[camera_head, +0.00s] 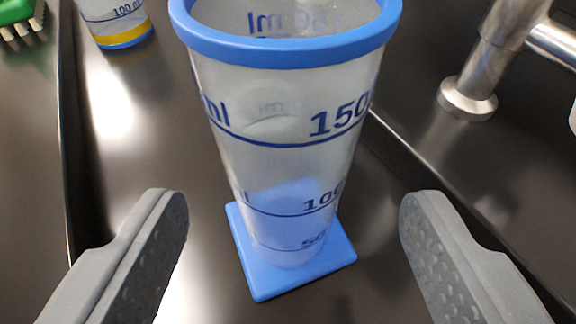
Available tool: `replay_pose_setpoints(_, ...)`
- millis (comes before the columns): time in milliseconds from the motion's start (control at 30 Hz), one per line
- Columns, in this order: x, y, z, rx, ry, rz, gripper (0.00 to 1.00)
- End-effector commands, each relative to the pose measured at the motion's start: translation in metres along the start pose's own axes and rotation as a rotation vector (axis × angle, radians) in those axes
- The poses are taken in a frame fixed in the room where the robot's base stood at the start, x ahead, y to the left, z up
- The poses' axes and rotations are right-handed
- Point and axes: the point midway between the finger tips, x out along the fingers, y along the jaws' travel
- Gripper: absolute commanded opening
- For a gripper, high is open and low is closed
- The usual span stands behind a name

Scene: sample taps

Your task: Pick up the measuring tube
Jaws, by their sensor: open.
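The measuring tube (290,165) stands upright in the middle of the view. It is clear, with a blue rim, blue marks such as 150 and 100, and a square blue base (262,282). It looks empty, and its top edge is cut off by the frame. My gripper (293,225) is open, with one grey finger to the left of the tube and the other to the right. Both fingers are apart from the tube, with a gap on each side, and nothing is between them that they touch.
A second marked container (115,20) with yellow liquid stands at the back left. A green brush (18,14) lies in the top left corner. A metal tap post (470,95) stands at the right. The dark metal surface has raised edges left and right.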

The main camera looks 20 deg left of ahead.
Motion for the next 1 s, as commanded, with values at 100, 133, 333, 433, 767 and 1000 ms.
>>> replay_pose_setpoints(100, 0.011, -0.001, -0.002, -0.003, 0.001, -0.002, 0.64)
replay_pose_setpoints(133, 0.015, -0.002, -0.002, -0.003, 0.002, -0.002, 0.64)
replay_pose_setpoints(333, 0.041, -0.003, -0.006, -0.001, 0.003, -0.003, 0.64)
replay_pose_setpoints(433, 0.049, -0.003, -0.007, -0.002, 0.003, -0.001, 0.64)
replay_pose_setpoints(767, 0.050, -0.002, -0.007, 0.000, 0.002, 0.000, 0.33)
replay_pose_setpoints(1000, 0.049, -0.002, -0.007, 0.000, 0.002, 0.000, 0.12)
